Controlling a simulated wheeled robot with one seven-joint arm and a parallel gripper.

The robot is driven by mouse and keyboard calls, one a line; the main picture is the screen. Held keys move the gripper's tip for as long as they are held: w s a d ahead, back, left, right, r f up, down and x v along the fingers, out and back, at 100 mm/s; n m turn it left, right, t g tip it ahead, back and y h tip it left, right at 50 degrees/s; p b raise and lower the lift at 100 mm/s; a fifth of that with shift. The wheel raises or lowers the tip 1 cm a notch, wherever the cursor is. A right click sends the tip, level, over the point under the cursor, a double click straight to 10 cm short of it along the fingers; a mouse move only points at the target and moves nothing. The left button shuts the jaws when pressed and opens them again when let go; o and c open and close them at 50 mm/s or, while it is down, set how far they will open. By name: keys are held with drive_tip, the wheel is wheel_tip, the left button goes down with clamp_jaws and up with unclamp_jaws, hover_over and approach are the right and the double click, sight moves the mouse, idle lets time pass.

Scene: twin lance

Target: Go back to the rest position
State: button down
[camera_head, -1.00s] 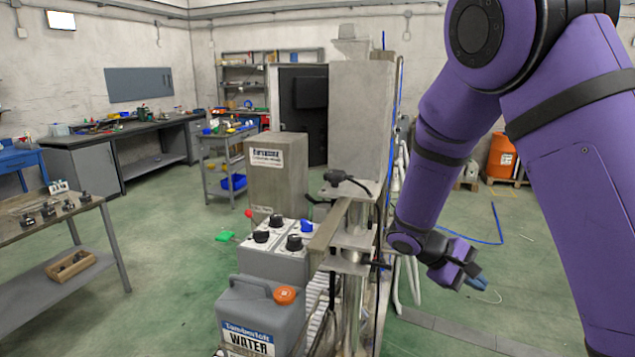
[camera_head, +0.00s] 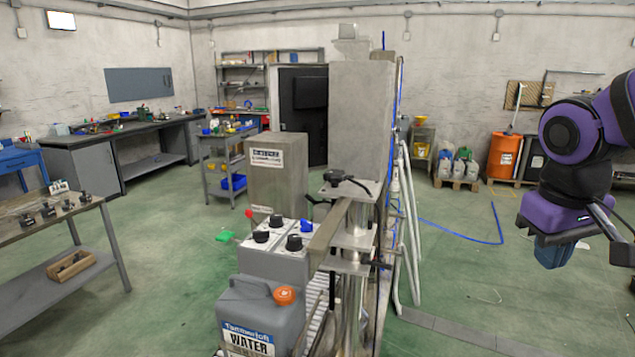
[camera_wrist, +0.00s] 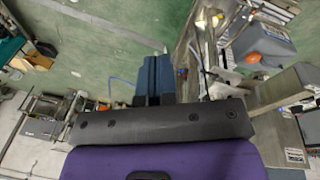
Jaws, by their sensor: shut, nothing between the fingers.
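My gripper (camera_head: 555,256) hangs at the right side of the head view, below the purple and black wrist. Its blue-grey fingers are together and hold nothing. In the wrist view the closed fingers (camera_wrist: 152,80) point up the picture from the dark gripper body, over the green floor. The gripper is in open air to the right of the metal machine (camera_head: 360,120), well apart from it. Most of my purple arm is outside the head view.
A grey water can (camera_head: 250,315) and a knobbed box (camera_head: 275,262) stand at the machine's front. A workbench (camera_head: 45,225) is at left.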

drive_tip(key=s+a+r+m+t+y, duration=0.1)
drive_tip(key=s+r+t, duration=0.3)
drive_tip(key=s, duration=0.4)
drive_tip(key=shift+a+r+y, duration=0.3)
drive_tip(key=shift+a+r, duration=0.05)
drive_tip(key=shift+a, duration=0.2)
